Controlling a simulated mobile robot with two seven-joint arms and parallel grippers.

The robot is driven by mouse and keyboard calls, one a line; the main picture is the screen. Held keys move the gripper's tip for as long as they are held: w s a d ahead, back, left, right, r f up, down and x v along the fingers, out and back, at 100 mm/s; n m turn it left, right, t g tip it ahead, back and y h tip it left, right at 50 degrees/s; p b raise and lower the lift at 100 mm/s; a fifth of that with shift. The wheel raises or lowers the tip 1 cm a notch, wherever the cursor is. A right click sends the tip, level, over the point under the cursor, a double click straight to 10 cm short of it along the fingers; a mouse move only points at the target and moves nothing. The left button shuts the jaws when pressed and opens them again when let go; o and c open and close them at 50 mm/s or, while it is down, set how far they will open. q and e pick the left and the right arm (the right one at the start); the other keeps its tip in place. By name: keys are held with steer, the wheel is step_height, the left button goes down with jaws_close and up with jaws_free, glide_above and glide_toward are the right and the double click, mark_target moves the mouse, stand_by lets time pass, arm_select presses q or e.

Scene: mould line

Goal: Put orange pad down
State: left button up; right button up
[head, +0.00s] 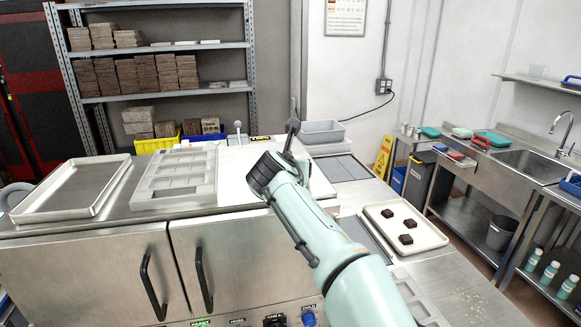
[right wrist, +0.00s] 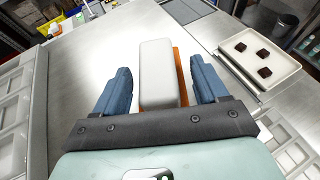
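The pad (right wrist: 160,75) is a pale block with an orange side on its right, seen in the right wrist view. It lies between the two blue fingers of my right gripper (right wrist: 162,80). A narrow gap shows between the pad and the left finger; the right finger is very close to the orange side. The gripper looks open around the pad. Whether the pad rests on the steel surface below is unclear. In the head view my right gripper (head: 293,128) is over the bench and the pad is hidden. My left gripper is out of view.
The steel bench (right wrist: 90,70) is bare to the left of the pad. A tray (head: 432,236) with dark pieces lies to the right. A mould tray (head: 150,188), an empty tray (head: 30,208) and a grey bin (head: 322,132) stand around the bench.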

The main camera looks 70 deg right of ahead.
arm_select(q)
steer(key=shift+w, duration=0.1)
arm_select(e)
steer(key=shift+w, duration=0.1)
steer(key=shift+r, duration=0.2)
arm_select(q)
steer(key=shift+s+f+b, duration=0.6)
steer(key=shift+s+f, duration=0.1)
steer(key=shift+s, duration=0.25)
arm_select(e)
steer(key=v, duration=1.2)
steer(key=shift+r, duration=0.1)
